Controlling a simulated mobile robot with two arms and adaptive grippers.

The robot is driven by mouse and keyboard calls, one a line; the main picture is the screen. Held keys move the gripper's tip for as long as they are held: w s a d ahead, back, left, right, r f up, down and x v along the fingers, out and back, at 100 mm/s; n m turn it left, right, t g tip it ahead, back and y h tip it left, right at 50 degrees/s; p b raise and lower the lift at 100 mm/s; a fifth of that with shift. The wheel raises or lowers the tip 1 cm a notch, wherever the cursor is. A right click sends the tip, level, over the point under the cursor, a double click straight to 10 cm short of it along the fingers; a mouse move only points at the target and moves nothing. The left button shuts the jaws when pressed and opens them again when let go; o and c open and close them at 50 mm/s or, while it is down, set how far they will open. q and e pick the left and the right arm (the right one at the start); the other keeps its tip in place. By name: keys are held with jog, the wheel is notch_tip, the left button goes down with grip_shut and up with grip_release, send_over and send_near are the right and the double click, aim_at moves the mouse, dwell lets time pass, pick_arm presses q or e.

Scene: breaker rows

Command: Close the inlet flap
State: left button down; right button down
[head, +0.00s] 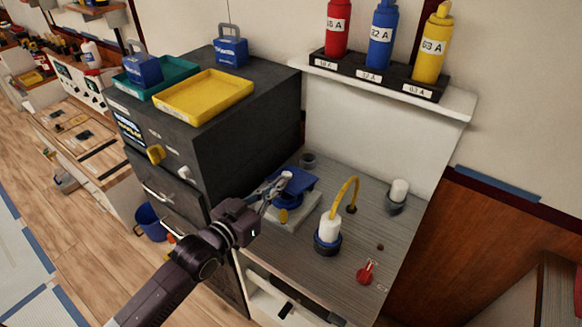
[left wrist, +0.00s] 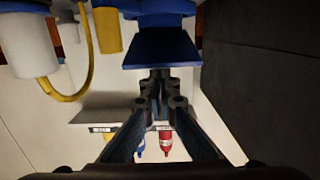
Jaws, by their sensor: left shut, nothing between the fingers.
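A blue hinged-looking part, which seems to be the inlet flap (head: 302,180), sits on a blue round body on a pale block (head: 297,217) on the grey counter. It looks tilted rather than lying flat. My left gripper (head: 279,183) is shut and empty, right beside the flap's left side. In the left wrist view, the flap's blue plate (left wrist: 160,50) hangs just in front of my shut fingertips (left wrist: 158,85); I cannot tell whether they touch. A small yellow knob (head: 283,216) is on the block's front. My right gripper is not in view.
A dark cabinet (head: 245,130) with a yellow tray (head: 203,96) stands close at the left. A white bottle with a yellow hose (head: 348,190) and a red switch (head: 366,272) are to the right. Numbered bottles stand on a shelf (head: 455,100) above.

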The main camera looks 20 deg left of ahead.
pick_arm(q)
jog(key=f+t+b, duration=0.1)
jog(key=b, duration=0.1)
jog(key=s+f+t+h+b, duration=0.1)
jog(key=b, duration=0.1)
jog(key=f+t+b, duration=0.1)
jog(key=f+b, duration=0.1)
jog(key=shift+s+a+t+b, duration=0.3)
jog(key=shift+s+b, duration=0.05)
jog(key=shift+s, duration=0.05)
jog(key=shift+s+a+f+b, duration=0.1)
jog(key=shift+s+f+b, duration=0.15)
jog(key=shift+f+b, duration=0.35)
jog(key=shift+s+f, duration=0.1)
jog(key=shift+f, duration=0.15)
jog(key=shift+r, duration=0.1)
